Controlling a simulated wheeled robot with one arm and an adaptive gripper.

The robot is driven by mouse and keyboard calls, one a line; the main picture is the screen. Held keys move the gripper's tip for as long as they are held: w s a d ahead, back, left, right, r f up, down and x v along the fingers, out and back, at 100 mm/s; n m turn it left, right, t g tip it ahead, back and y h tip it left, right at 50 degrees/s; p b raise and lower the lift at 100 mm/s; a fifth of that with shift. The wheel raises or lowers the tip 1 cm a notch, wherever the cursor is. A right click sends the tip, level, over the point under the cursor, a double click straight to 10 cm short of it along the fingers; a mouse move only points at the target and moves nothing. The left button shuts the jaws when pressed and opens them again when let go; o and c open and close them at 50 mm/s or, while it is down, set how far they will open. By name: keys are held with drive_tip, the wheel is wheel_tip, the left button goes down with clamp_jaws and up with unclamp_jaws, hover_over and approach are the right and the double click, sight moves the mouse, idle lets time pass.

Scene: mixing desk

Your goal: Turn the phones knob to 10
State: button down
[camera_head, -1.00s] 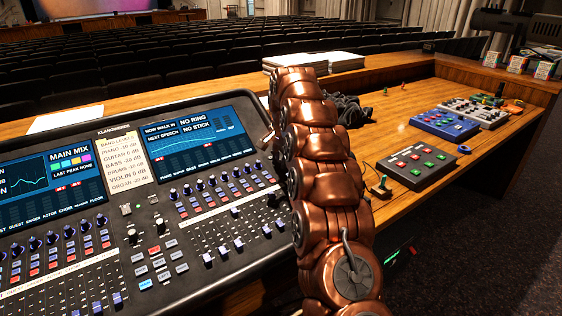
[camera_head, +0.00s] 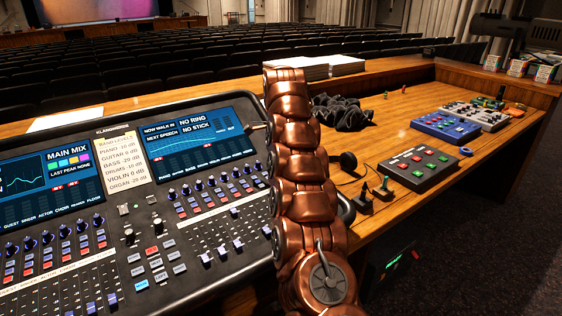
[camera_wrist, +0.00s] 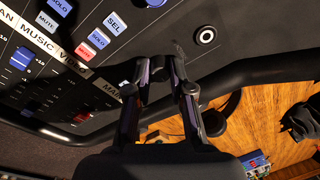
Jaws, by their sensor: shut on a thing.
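The mixing desk (camera_head: 200,276) fills the left of the head view, and its dark panel also shows in the wrist view (camera_wrist: 185,20). My gripper (camera_wrist: 158,72) is over this panel in the wrist view, with its two fingers converging and shut on a small dark knob, taken as the phones knob. The fingers and shadow hide most of the knob, and no label or scale is readable around it. A round jack socket (camera_wrist: 205,36) lies just beyond it to the upper right. In the head view my arm hides the gripper and the knob.
A black padded rail (camera_wrist: 265,70) borders the panel in the wrist view. In the head view, a grey button box (camera_head: 422,168), a blue box (camera_head: 440,126) and dark crumpled cloth (camera_head: 340,112) lie on the wooden table (camera_head: 385,128). Black headphones (camera_head: 348,160) are beside my arm.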

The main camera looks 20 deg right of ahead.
drive_tip(key=m+p, duration=0.2)
drive_tip(key=m, duration=0.1)
drive_tip(key=m+p, duration=0.1)
drive_tip(key=m, duration=0.1)
drive_tip(key=shift+w+r, duration=0.15)
drive_tip(key=shift+r, duration=0.1)
drive_tip(key=shift+f+m+p, duration=0.15)
drive_tip(key=shift+m+p, duration=1.15)
drive_tip(key=shift+m, duration=0.6)
drive_tip(key=c, duration=1)
unclamp_jaws()
drive_tip(key=shift+f+g, duration=0.1)
drive_tip(key=shift+g, duration=0.2)
